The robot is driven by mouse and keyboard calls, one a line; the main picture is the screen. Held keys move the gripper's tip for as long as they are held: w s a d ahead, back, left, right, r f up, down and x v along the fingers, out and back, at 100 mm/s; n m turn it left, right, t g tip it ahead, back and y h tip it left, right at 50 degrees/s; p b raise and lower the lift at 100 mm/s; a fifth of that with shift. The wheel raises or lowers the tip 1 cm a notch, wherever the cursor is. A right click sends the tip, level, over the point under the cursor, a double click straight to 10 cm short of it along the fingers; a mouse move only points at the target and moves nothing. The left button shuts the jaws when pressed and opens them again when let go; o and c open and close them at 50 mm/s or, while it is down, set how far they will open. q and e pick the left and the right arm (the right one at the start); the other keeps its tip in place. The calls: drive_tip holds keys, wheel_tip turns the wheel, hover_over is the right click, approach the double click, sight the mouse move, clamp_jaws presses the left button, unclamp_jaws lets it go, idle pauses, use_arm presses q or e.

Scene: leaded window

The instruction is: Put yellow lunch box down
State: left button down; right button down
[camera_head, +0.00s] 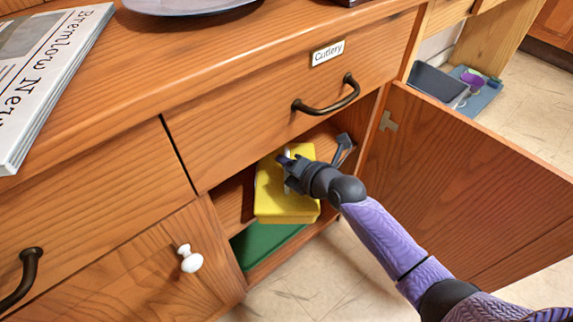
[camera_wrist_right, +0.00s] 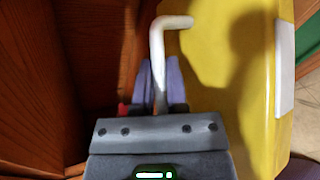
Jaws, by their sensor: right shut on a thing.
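The yellow lunch box (camera_head: 285,208) is at the opening of the cabinet under the Cutlery drawer. My right gripper (camera_head: 289,170) is over it. In the right wrist view my right gripper (camera_wrist_right: 159,80) is shut on a bent white handle (camera_wrist_right: 172,21), and the yellow lunch box (camera_wrist_right: 210,75) lies just right of the fingers. The arm covers part of the box, and I cannot tell whether its underside touches the shelf. My left gripper is not in view.
The cabinet door (camera_head: 470,185) stands open at the right. A green thing (camera_head: 265,243) lies low in the cabinet. A grey-blue thing (camera_head: 343,148) is inside, right of the box. The Cutlery drawer (camera_head: 300,95) is closed above. A newspaper (camera_head: 45,75) lies on top.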

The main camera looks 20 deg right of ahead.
drive_tip(key=c, duration=0.8)
unclamp_jaws()
drive_tip(key=shift+o, duration=0.7)
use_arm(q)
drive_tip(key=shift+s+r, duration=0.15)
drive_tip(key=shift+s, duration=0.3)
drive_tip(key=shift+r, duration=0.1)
use_arm(e)
drive_tip(key=shift+r, duration=0.1)
